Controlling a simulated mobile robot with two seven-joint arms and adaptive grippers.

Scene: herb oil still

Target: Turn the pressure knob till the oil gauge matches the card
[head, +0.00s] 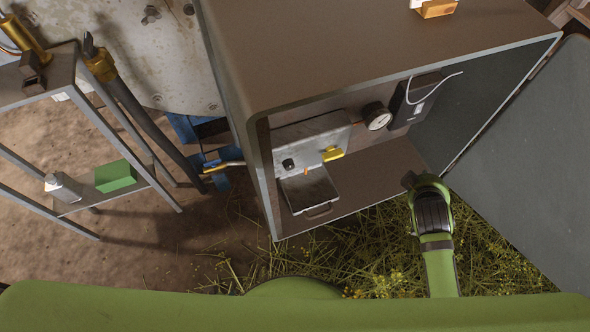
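A round white-faced gauge (378,120) with a dark body sits inside the open cabinet; its needle and marks are too small to read. A small black knob (288,164) and a yellow fitting (332,154) are on the pale box (312,138) to its left; I cannot tell which is the pressure knob. A small white piece on an orange block (437,9) stands on the cabinet top; I cannot tell if it is the card. My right gripper (408,181) is at the cabinet's front edge, apart from the gauge and knobs; its fingers are mostly hidden. My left gripper is out of view.
The cabinet (370,48) has its grey door (535,160) swung open at right. A black box (412,100) with a white wire is beside the gauge. A shelf rack with a green box (115,176) stands left.

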